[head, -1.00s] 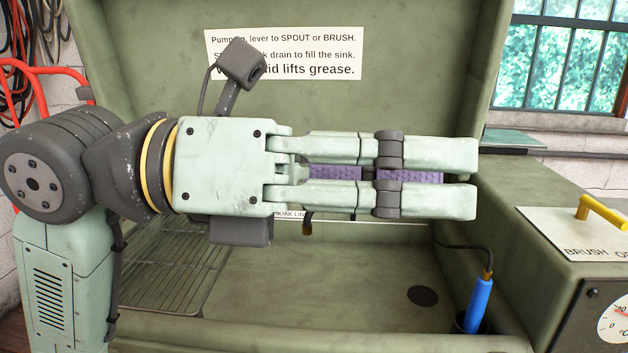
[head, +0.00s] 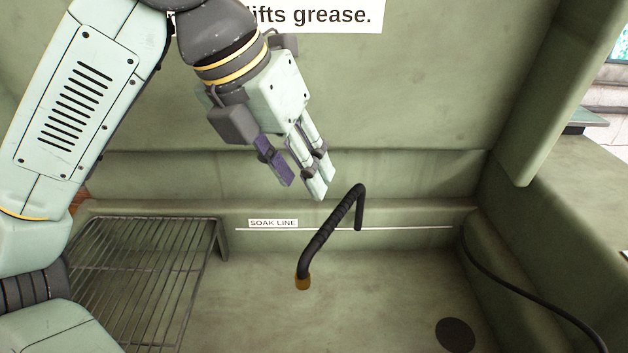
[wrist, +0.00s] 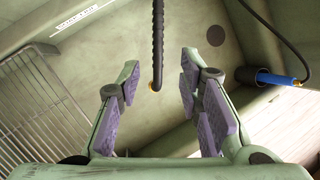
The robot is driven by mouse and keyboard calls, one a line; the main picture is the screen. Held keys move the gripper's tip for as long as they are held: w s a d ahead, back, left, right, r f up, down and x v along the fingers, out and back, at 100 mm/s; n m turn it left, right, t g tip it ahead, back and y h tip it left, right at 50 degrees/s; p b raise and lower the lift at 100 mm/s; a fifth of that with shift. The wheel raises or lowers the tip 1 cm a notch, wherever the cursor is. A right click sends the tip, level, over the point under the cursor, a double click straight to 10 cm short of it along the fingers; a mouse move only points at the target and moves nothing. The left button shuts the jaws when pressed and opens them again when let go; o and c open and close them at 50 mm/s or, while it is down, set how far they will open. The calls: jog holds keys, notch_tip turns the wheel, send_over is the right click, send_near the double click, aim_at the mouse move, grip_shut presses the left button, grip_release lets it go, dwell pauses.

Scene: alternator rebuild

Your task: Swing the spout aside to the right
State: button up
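The spout (head: 330,234) is a black ribbed bent tube with a brass tip. It rises at the back of the sink and reaches forward over the basin. In the wrist view the spout (wrist: 157,45) hangs between and beyond the fingers, its brass tip near the middle. My gripper (head: 301,185) is open and empty, above and to the left of the spout in the head view, fingers pointing down and to the right. The open gripper (wrist: 158,95) shows purple pads on both sides in the wrist view. I see no contact with the spout.
A wire rack (head: 140,270) stands at the left of the sink. A dark drain (head: 455,335) lies at the basin's right. A black hose (head: 520,292) runs along the right wall to a blue brush handle (wrist: 280,79). The basin floor right of the spout is clear.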

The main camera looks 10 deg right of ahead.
aim_at(330, 220)
jog(key=x, duration=0.7)
jog(key=p+x, duration=0.1)
jog(key=x, duration=0.2)
jog(key=shift+w+d+f, duration=0.15)
jog(key=shift+w+f, duration=0.15)
jog(key=shift+w, duration=0.05)
jog(key=shift+c, duration=0.4)
grip_shut()
